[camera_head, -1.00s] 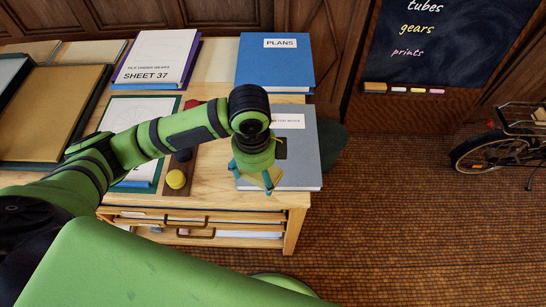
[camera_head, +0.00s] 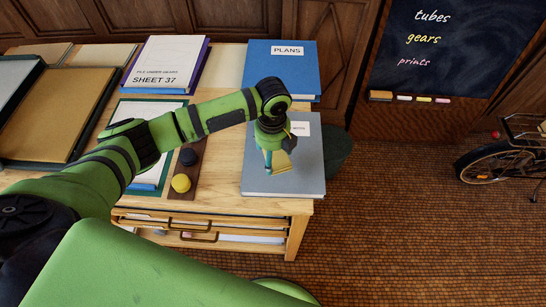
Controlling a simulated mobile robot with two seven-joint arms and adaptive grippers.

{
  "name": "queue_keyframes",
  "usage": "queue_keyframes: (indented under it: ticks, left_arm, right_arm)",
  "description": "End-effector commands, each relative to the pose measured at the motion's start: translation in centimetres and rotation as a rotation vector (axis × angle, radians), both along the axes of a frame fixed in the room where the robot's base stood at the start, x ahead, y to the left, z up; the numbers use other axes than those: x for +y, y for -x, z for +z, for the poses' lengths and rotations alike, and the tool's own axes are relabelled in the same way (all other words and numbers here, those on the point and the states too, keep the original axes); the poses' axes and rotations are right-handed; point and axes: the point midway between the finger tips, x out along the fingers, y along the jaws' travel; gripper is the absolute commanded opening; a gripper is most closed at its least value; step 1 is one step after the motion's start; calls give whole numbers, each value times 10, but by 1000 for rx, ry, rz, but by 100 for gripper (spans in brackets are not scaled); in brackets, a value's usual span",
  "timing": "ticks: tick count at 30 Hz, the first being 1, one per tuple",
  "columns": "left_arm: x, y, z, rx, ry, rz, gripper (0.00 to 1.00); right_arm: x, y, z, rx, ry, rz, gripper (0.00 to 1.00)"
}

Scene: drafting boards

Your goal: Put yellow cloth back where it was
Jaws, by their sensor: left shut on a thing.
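A small piece of yellow cloth (camera_head: 282,163) is pinched in my left gripper (camera_head: 277,158), which points down. The cloth hangs from the fingertips over the grey book (camera_head: 254,173) at the right side of the wooden desk. It appears close to the book's cover; I cannot tell whether it touches. My wrist and forearm hide part of the cover and some of its white label. My right gripper is not in view.
A blue "PLANS" book (camera_head: 281,71) lies behind the grey one. A yellow knob (camera_head: 181,183) and a dark knob (camera_head: 188,157) sit on a brown strip left of the gripper. Drawers (camera_head: 215,228) are below. The tiled floor (camera_head: 400,220) at right is open.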

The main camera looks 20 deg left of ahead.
Motion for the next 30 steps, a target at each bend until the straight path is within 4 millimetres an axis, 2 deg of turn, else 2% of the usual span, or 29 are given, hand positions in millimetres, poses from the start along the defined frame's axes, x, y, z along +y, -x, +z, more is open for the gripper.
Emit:
queue_keyframes:
  ticks: [3, 7, 12, 15, 26, 27, 28, 30]
  left_arm:
    - [2, -9, -5, 0, 0, 1, 55]
    - [2, -11, -12, 2, 0, 0, 55]
    - [3, -10, -37, 3, -1, 1, 55]
    - [2, -10, -46, 1, 0, 0, 55]
    - [2, -11, -51, 0, 0, 0, 55]
    - [3, -11, -50, -1, -1, 0, 89]
    - [3, -11, -50, -1, -1, 0, 100]
    - [3, -11, -50, -1, -1, 0, 100]
  right_arm:
    - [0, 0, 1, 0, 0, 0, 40]
    - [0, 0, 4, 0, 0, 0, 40]
    - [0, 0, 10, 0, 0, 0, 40]
    - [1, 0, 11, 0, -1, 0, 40]
    - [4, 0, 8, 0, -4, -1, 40]
    - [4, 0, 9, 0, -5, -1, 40]
    - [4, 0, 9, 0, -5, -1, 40]
    - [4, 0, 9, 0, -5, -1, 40]
